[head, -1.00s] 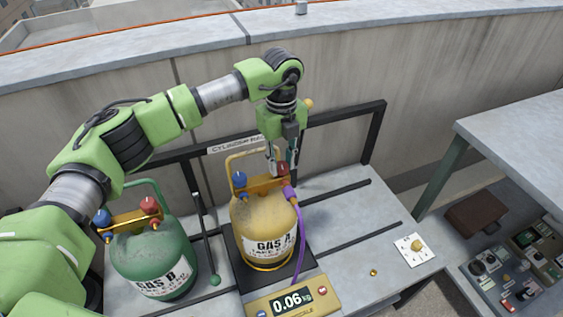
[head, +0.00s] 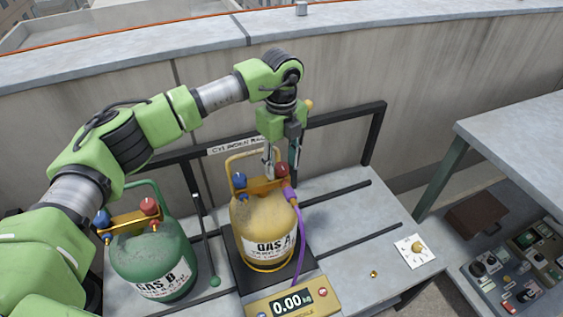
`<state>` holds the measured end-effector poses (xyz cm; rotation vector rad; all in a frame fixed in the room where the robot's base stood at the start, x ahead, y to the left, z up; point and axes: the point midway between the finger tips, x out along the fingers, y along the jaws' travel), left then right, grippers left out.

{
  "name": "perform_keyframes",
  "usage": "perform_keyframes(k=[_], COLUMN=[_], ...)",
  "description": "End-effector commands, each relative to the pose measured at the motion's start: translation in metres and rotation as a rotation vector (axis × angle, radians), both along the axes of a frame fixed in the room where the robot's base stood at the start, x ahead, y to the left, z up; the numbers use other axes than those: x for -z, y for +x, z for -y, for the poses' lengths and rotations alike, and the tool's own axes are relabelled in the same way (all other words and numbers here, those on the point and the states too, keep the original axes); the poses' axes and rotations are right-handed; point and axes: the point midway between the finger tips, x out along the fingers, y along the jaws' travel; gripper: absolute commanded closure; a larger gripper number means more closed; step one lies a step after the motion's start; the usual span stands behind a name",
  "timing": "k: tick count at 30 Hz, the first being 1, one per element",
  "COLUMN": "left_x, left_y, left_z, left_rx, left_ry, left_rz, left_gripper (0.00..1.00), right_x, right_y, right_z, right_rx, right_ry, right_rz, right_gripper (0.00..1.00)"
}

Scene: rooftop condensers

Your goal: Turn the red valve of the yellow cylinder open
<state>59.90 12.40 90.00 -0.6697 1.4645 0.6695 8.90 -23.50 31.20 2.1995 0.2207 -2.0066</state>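The yellow cylinder (head: 262,225), labelled GAS A, stands upright on a dark scale platform. Its red valve (head: 282,169) is on the right of its brass manifold and a blue valve (head: 240,180) is on the left. A purple hose (head: 301,240) runs down from the manifold beside the red valve. My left gripper (head: 281,168) points down from above at the red valve. Its two fingers are apart, one to each side of the valve in this view; whether they touch it I cannot tell. My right gripper is not in view.
A green cylinder (head: 152,262), labelled GAS B, stands left. The scale display (head: 286,302) reads 0.00. A dark rack rail (head: 345,113) runs behind. A white plate with a brass knob (head: 416,250) lies right. The bench's right part is mostly clear.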

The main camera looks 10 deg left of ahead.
Motion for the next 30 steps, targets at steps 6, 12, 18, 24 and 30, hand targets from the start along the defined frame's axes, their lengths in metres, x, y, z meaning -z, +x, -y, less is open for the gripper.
perform_keyframes(k=[6, 12, 18, 24, 30], left_x=[0.000, -0.013, -0.053, -0.093, -0.115], left_y=[0.000, 0.001, 0.001, 0.001, 0.000], left_z=[0.000, 0.000, 0.001, 0.000, 0.000], left_rx=[0.001, 0.001, 0.002, 0.002, 0.000], left_ry=[0.000, -0.001, -0.001, -0.001, 0.000], left_rz=[0.000, 0.003, 0.004, 0.003, 0.000], left_gripper=[0.59, 0.59, 0.59, 0.59, 0.59], right_x=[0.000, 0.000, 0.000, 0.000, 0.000], right_y=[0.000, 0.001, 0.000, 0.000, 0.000], right_z=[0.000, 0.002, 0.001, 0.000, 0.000], right_rx=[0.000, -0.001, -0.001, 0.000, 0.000], right_ry=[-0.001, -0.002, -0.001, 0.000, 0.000], right_rz=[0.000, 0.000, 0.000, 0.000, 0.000], right_gripper=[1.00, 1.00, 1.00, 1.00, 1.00])
